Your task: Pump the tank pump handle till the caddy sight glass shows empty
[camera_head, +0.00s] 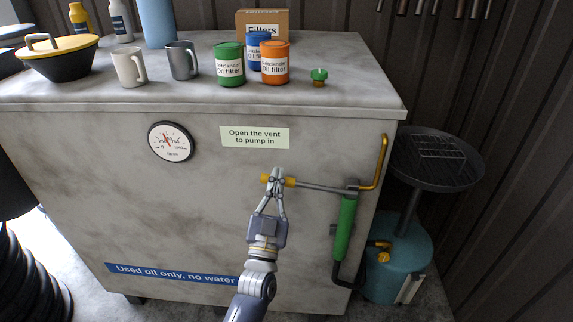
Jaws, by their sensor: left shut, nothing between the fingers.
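The grey tank (200,220) fills the middle of the view. On its front is a pump with a green upright body (344,228). The pump handle (315,187), a grey rod with a yellow grip, sticks out to the left, roughly level. My left gripper (277,178) is shut at the yellow grip, overlapping it in view, with nothing seen held. The teal caddy (408,250) stands on the floor at right, under a black drain pan (436,158). A pale strip (411,288) on its side may be the sight glass; its level cannot be read. My right gripper is not in view.
A green-topped brass cap (319,77) sits on the tank top near oil filter cans (230,65) and mugs (129,66). A yellow pipe (382,160) rises beside the pump.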

